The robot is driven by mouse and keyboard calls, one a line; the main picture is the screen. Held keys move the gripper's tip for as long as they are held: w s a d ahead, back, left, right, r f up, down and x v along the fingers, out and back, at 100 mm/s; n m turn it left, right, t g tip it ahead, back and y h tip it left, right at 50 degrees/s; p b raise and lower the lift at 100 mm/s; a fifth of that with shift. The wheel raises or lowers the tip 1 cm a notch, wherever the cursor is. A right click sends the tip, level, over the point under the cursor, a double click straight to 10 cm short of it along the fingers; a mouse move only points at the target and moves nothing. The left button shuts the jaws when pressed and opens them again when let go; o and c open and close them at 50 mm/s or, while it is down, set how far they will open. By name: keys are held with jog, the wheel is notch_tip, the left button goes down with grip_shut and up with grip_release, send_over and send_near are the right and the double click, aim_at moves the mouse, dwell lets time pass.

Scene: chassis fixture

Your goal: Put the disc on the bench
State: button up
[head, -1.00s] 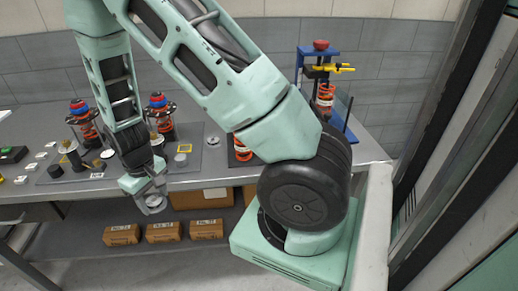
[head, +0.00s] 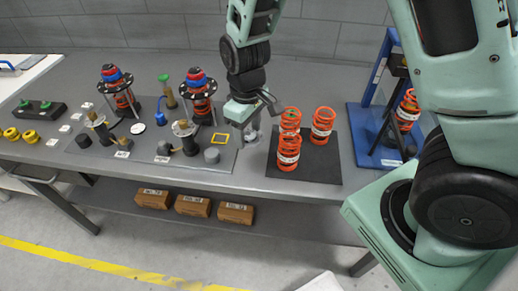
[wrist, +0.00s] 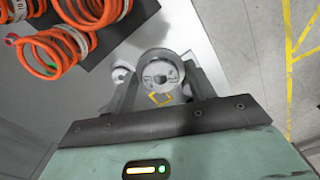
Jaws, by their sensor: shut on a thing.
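My gripper (wrist: 160,88) is shut on a grey metal disc (wrist: 162,72), which shows face-on between its fingers in the wrist view. In the head view my gripper (head: 254,128) hangs at the bench (head: 253,168), between the grey mat on its left and the dark mat with orange springs on its right. The held disc is small and partly hidden there. I cannot tell its exact height over the bench top. A yellow square outline (head: 220,138) lies on the grey mat, just left of my gripper.
Orange springs (head: 289,148) stand close to the right of my gripper on the dark mat (head: 318,165). The grey mat (head: 140,157) holds strut assemblies, dark cylinders and labels. A blue press stand (head: 372,120) is farther right. Cardboard boxes (head: 193,206) sit on the lower shelf.

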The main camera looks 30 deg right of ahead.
aim_at(249, 164)
notch_tip(249, 164, down, 10)
jog(key=shift+a+r+p, duration=0.1)
jog(key=shift+r+p, duration=0.05)
jog(key=shift+p, duration=0.5)
jog(key=shift+f, duration=0.2)
jog(key=o, duration=1)
jog(key=shift+o, duration=0.2)
jog(key=shift+r, duration=0.15)
